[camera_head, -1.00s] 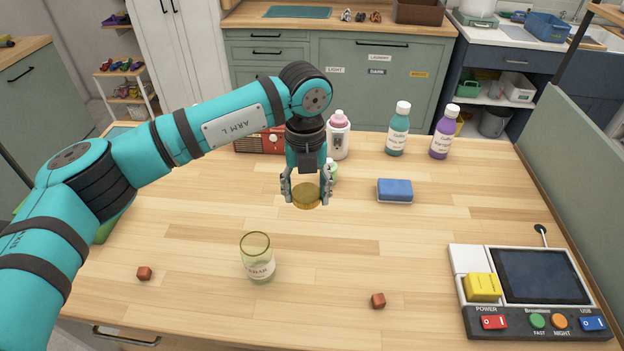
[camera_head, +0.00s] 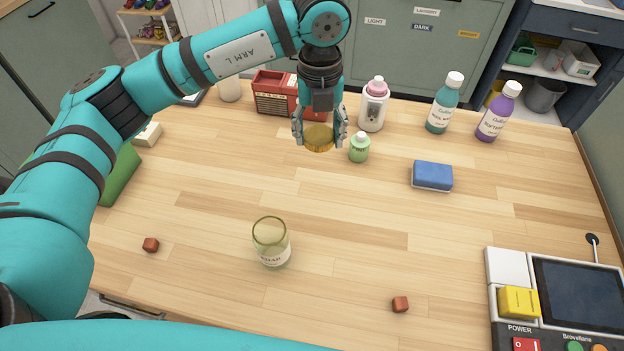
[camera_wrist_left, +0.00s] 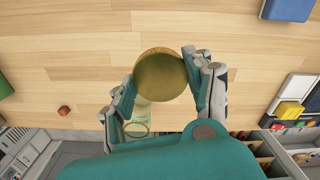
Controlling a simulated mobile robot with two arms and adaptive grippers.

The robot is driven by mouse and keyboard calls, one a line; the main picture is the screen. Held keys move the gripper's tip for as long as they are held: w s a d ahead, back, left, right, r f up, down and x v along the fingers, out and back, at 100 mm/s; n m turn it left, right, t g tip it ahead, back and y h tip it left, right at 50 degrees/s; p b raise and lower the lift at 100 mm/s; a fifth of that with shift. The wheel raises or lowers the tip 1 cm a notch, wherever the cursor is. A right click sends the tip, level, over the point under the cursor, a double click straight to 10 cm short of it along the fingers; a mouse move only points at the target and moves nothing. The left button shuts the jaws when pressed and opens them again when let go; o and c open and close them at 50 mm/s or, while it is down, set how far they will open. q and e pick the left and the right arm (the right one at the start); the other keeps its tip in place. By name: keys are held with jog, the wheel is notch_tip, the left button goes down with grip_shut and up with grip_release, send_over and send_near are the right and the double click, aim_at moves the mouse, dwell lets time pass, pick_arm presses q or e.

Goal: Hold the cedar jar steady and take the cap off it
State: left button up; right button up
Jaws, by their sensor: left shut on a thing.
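The cedar jar (camera_head: 272,247) stands upright and open on the wooden table, clear glass with a pale label. It also shows partly between my fingers in the left wrist view (camera_wrist_left: 141,113). My left gripper (camera_head: 319,133) is shut on the round gold cap (camera_head: 318,142), holding it well behind the jar and apart from it. In the left wrist view the cap (camera_wrist_left: 160,76) sits between the two fingers. My right gripper is not in view; nothing grips the jar.
A small green bottle (camera_head: 359,149) stands close right of the cap. A blue sponge (camera_head: 432,176), red cubes (camera_head: 150,245) and a control panel (camera_head: 521,300) lie around. The middle of the table is clear.

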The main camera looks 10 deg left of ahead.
pick_arm(q)
jog(key=b, duration=0.1)
send_over(308, 191)
notch_tip(308, 191, down, 6)
jog(key=shift+n, duration=0.3)
notch_tip(308, 191, down, 6)
jog(key=shift+a+f+p, duration=0.1)
jog(key=shift+f+p, duration=0.1)
jog(key=shift+p, duration=0.6)
notch_tip(308, 191, down, 4)
jog(key=shift+s+r+p, duration=0.1)
jog(key=shift+r+p, duration=0.1)
jog(key=shift+p, duration=0.35)
jog(key=shift+f, duration=0.4)
jog(key=o, duration=1.3)
jog(key=shift+c, duration=0.2)
